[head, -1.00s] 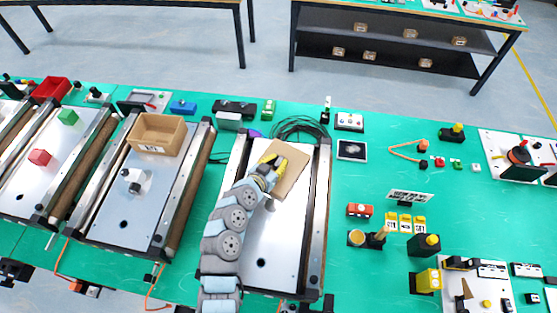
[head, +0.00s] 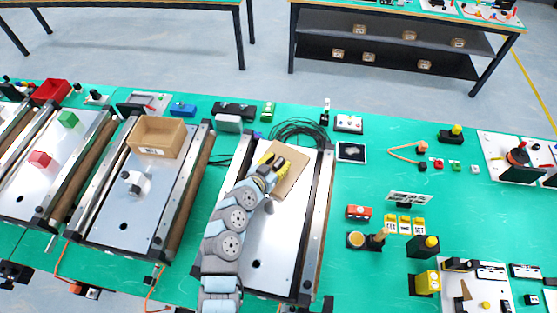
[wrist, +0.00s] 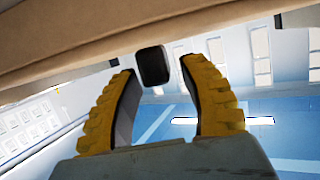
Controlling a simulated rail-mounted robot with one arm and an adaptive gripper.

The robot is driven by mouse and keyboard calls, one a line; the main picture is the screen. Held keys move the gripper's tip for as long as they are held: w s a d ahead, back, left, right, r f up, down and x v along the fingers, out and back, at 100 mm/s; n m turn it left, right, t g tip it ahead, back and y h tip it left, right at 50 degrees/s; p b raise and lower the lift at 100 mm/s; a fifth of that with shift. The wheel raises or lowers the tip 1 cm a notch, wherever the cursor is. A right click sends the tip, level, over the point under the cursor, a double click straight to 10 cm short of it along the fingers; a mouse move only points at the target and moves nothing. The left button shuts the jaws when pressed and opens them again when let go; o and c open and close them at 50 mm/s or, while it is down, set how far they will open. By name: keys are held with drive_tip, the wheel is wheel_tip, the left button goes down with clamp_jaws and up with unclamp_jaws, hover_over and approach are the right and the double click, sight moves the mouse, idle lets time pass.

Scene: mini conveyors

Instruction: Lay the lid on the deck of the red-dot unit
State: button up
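The lid (head: 293,178) is a flat tan board at the far end of the silver deck (head: 283,250) of the right-hand conveyor unit. It appears to lie on that deck, slightly turned; whether it touches all round I cannot tell. In the wrist view the lid's tan edge (wrist: 60,48) crosses the top, with its black knob (wrist: 153,66) beside it. My gripper (head: 273,163) has yellow fingers over the lid. In the wrist view the fingers (wrist: 158,70) stand apart around the knob, with a gap visible on the right. I cannot make out a red dot.
A middle conveyor unit (head: 110,208) to the left carries a tan open box (head: 157,150) and a white block. A further unit holds a red cube (head: 41,159) and a green cube (head: 68,119). Black cables (head: 298,130) lie behind the right-hand unit.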

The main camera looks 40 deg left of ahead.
sight(275, 172)
drive_tip(key=f, duration=0.2)
drive_tip(key=s+f, duration=0.1)
drive_tip(key=shift+d+f, duration=0.25)
drive_tip(key=shift+s+a+r, duration=0.1)
drive_tip(key=shift+s+r, duration=0.15)
drive_tip(key=shift+r, duration=0.3)
drive_tip(key=v, duration=0.6)
drive_tip(key=shift+s+r, duration=0.15)
drive_tip(key=s+r, duration=0.3)
drive_tip(key=shift+s+d+r, duration=0.1)
drive_tip(key=shift+s+d, duration=0.1)
drive_tip(key=shift+d, duration=0.05)
drive_tip(key=shift+s+d+r, duration=0.15)
drive_tip(key=shift+s+r, duration=0.1)
drive_tip(key=shift+r, duration=0.1)
